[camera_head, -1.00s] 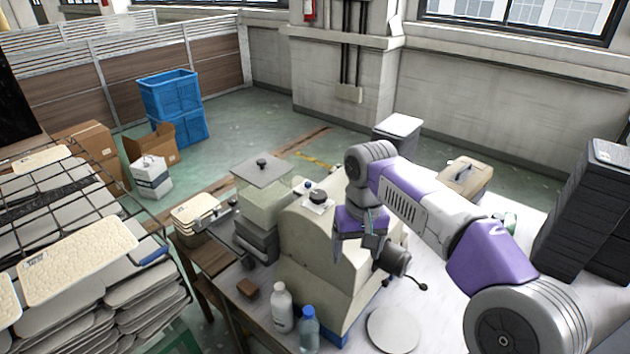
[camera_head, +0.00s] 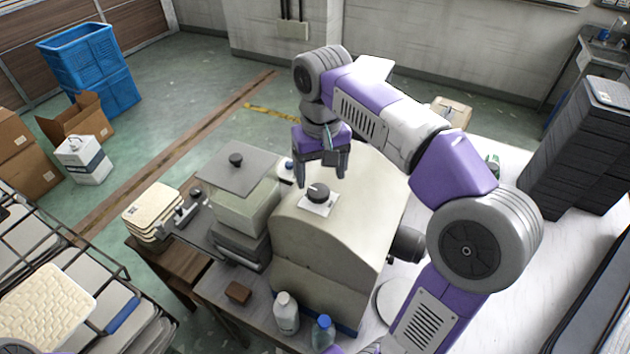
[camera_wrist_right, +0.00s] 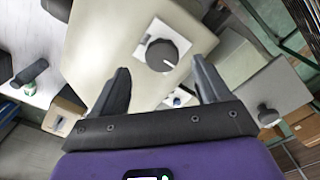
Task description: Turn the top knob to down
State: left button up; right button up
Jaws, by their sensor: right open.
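The top knob (camera_head: 318,192) is a dark round dial on a white square plate, on top of the large beige machine (camera_head: 330,245). In the right wrist view the knob (camera_wrist_right: 162,55) has a pale pointer line toward the lower right. My right gripper (camera_head: 322,180) is open and empty. It hangs above and behind the knob, apart from it. In the right wrist view the knob lies beyond and between the two fingertips (camera_wrist_right: 160,72). My left gripper is out of view.
A grey-lidded box (camera_head: 240,170) with a small black knob stands left of the machine. A white bottle (camera_head: 286,313) and a blue-capped bottle (camera_head: 323,332) stand at its front. A dark side knob (camera_head: 408,243) juts from its right side.

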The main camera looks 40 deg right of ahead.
aim_at(319, 191)
jog(key=f, duration=0.4)
jog(key=shift+w+f+b, duration=0.1)
jog(key=shift+w+b, duration=0.2)
jog(key=shift+w, duration=0.05)
jog(key=shift+s+f, duration=0.15)
jog(key=shift+f, duration=0.1)
jog(key=c, duration=1)
